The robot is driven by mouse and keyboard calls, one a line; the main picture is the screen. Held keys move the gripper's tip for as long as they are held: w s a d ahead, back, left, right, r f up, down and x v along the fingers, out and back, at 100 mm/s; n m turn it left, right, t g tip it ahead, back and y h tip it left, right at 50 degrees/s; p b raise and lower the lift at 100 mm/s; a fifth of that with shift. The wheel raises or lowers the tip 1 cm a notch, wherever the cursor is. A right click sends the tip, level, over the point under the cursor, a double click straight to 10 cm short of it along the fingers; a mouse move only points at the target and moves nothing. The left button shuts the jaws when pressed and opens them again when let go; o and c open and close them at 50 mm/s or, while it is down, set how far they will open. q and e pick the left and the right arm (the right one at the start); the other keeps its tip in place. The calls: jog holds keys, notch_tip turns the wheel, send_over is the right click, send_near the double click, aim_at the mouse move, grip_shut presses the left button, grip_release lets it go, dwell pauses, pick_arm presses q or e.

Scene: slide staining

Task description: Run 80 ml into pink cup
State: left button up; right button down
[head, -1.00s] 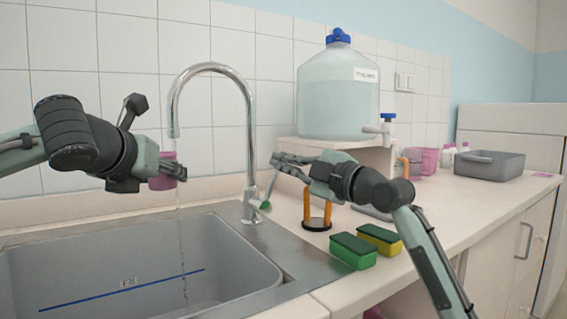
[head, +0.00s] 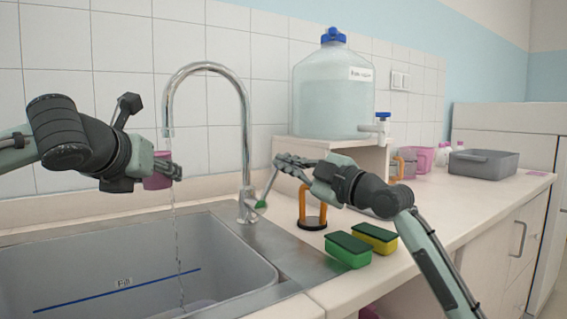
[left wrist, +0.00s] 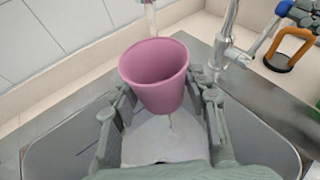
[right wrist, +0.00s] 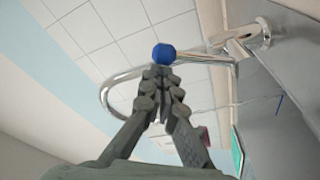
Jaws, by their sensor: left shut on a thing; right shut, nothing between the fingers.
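The pink cup (head: 157,174) is in my left gripper (head: 174,168), which is shut on it under the tap spout (head: 167,131). In the left wrist view the cup (left wrist: 155,85) is slightly tilted, its mouth facing up; I see no clear water level inside. A thin water stream (head: 174,230) shows below the cup, falling into the sink; whether any enters the cup I cannot tell. My right gripper (head: 277,164) is shut and empty beside the tap lever (head: 268,188). A blue knob (right wrist: 163,54) shows at its fingertips in the right wrist view; contact is unclear.
The grey sink (head: 230,255) lies below the cup. Right of the tap are an orange-handled stand (head: 312,222), green and yellow sponges (head: 348,250) (head: 376,238), and a large water jug (head: 333,95) on a shelf. A grey bin (head: 484,164) stands farther right.

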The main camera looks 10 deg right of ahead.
pick_arm(q)
jog(key=shift+w, duration=0.1)
jog(key=w+d, duration=0.1)
jog(key=w, duration=0.5)
jog(key=shift+w+d, duration=0.15)
jog(key=shift+w, duration=0.1)
pick_arm(e)
jog(key=s+d, duration=0.3)
jog(key=s, duration=0.8)
jog(key=shift+d+r, duration=0.15)
jog(key=shift+r, duration=0.2)
pick_arm(q)
jog(key=s, duration=0.3)
jog(key=s+a, duration=0.1)
jog(key=s, duration=0.2)
jog(key=shift+s+a, duration=0.15)
jog(key=shift+s, duration=0.25)
